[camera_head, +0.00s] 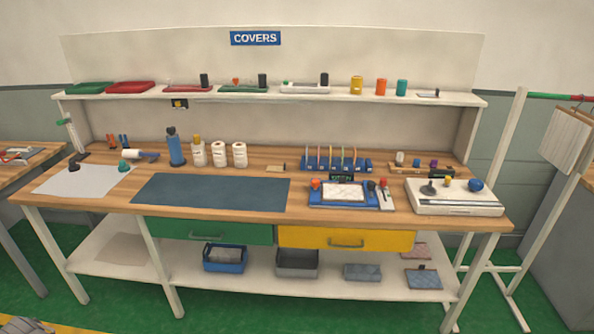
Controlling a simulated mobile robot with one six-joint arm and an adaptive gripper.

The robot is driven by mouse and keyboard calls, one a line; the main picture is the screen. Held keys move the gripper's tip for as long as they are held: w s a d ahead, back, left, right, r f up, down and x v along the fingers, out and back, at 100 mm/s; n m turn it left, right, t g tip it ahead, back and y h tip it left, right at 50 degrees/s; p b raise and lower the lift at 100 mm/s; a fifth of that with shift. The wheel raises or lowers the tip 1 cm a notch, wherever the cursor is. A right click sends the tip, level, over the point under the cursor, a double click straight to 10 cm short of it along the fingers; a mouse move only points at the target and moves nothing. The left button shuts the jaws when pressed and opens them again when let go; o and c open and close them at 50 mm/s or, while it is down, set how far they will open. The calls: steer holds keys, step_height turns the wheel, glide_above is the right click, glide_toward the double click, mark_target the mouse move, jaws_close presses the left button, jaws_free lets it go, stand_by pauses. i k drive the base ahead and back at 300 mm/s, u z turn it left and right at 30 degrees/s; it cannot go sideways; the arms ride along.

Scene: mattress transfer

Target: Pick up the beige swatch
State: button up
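A workbench (120,193) stands ahead under a sign reading COVERS. A small flat tan piece (276,168) lies near the middle of its top, left of a blue rack. It is too small to tell whether it is the beige swatch. A flat beige sheet (122,249) lies at the left of the lower shelf. Pale beige-white sheets (566,140) hang from a rack at the right.
A dark blue mat (210,191) and a grey-white sheet (82,180) cover the bench's front left. Bottles (176,148), paper rolls (218,154), a blue rack (310,164) and a white case (455,205) stand around. Green (165,232) and yellow (300,237) drawers are shut.

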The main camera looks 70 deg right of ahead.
mark_target(277, 169)
steer(key=z, duration=0.05)
steer(key=k, duration=1.3)
steer(key=z, duration=2.15)
steer(key=i, duration=0.4)
steer(key=z, duration=0.35)
